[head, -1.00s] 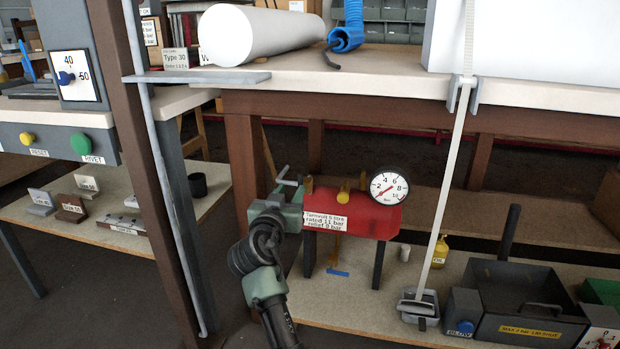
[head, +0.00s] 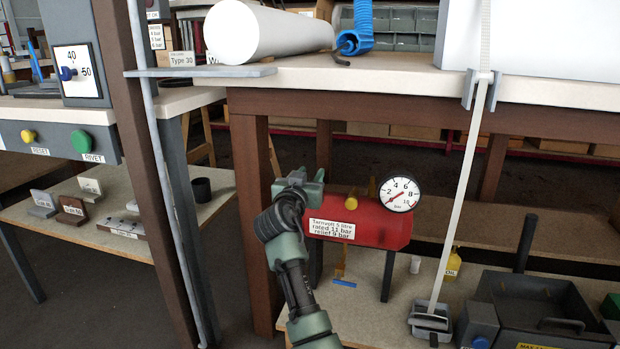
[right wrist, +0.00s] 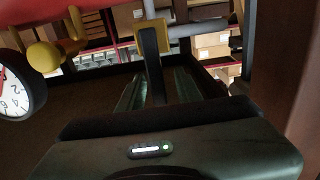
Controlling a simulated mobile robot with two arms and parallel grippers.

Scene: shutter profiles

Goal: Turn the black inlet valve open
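The red air tank (head: 375,232) with a white label stands on legs on the lower shelf. The black inlet valve lever (right wrist: 152,65) shows in the right wrist view, hanging from a brass valve body (right wrist: 150,33) on a grey pipe. In the head view my right gripper (head: 303,180) is at the tank's left end and hides the inlet valve. In the wrist view its two greenish fingers (right wrist: 157,90) stand apart, one on each side of the black lever. I cannot tell whether they touch it. My left gripper is not in view.
A round gauge (head: 398,194) and a yellow-topped fitting (head: 372,187) sit on the tank. A brown table leg (head: 254,200) stands close left of my right arm. The bench top (head: 400,75) hangs above. A pale strap (head: 462,190) runs down right of the tank.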

